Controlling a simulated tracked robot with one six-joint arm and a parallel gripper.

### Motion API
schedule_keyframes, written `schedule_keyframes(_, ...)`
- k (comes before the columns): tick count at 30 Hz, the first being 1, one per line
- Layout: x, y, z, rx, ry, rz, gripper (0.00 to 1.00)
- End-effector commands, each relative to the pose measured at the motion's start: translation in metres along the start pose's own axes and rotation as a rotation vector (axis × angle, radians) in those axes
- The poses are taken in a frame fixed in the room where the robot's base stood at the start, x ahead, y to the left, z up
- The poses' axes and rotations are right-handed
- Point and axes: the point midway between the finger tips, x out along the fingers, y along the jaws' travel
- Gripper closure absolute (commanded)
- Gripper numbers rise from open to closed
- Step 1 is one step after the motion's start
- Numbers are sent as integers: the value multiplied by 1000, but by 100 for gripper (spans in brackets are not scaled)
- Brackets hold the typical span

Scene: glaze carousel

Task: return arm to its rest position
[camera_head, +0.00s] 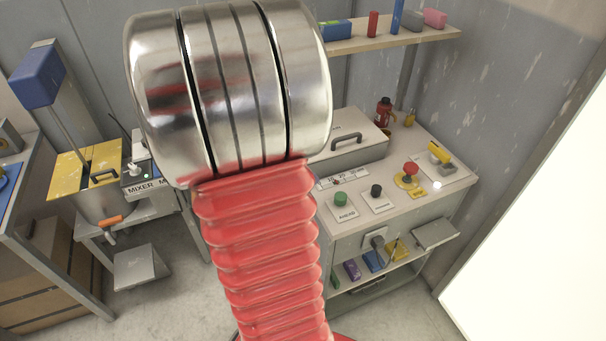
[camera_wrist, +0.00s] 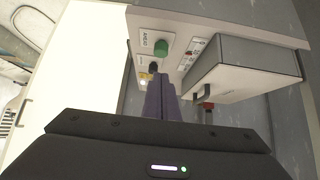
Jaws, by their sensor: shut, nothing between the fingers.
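My arm fills the middle of the head view as a shiny metal joint above a red ribbed sleeve. My gripper (camera_wrist: 162,85) shows only in the wrist view, with its two purple-grey fingers together and nothing between them. It points toward the control bench (camera_head: 400,205), which carries a green button (camera_head: 340,199), a black button (camera_head: 376,190) and a red mushroom button (camera_head: 410,168). In the wrist view the green button (camera_wrist: 162,47) is just beyond the fingertips. I cannot tell how far apart they are. The fingertips partly cover the panel behind them.
A lidded grey box (camera_head: 345,143) with a handle sits on the bench. A wall shelf (camera_head: 400,38) with small objects hangs above. A mixer (camera_head: 90,170) with a yellow lid stands at left. A bright white panel (camera_head: 540,210) rises at right. Some grey floor is free.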

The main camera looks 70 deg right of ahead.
Motion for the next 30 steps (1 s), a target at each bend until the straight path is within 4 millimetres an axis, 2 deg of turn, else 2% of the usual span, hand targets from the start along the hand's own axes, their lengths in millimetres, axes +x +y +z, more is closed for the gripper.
schedule_keyframes(17,0,0,0,-45,0,-1,100)
schedule_keyframes(23,0,2,6,-234,-21,4,100)
schedule_keyframes(30,0,18,27,-523,-109,24,100)
